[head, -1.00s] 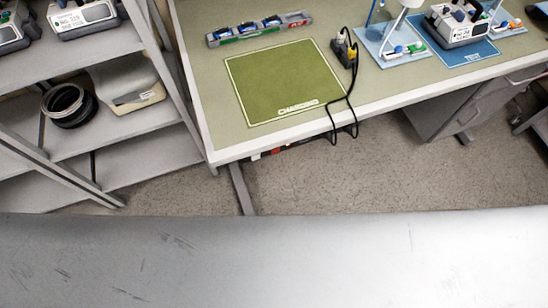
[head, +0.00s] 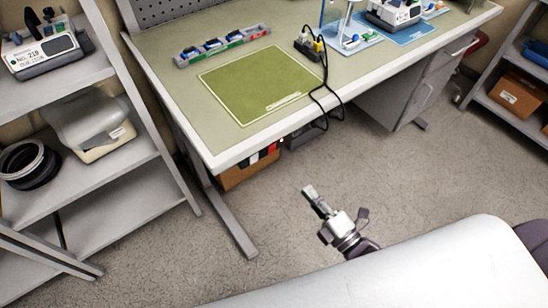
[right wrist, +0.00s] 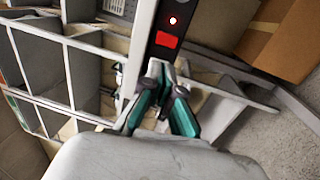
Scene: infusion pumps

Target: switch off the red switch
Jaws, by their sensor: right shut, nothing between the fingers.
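The red switch (right wrist: 167,40) is on a dark strip in the right wrist view, just below a glowing red light (right wrist: 173,20). My right gripper (right wrist: 160,72) is shut and empty, with its tips a little below the switch in that view; I cannot tell how far away they are in depth. In the head view my right gripper (head: 312,192) is out over the floor in front of the workbench. A small red patch (head: 271,149) shows under the bench's front edge; it is too small to tell whether it is the switch. My left gripper is not in view.
The workbench (head: 227,160) holds a green charging mat (head: 260,85) and a black socket block (head: 310,45) whose cables hang over the front edge. A brown box (head: 245,172) stands under the bench. Shelves (head: 110,115) stand at the left. The floor in front is clear.

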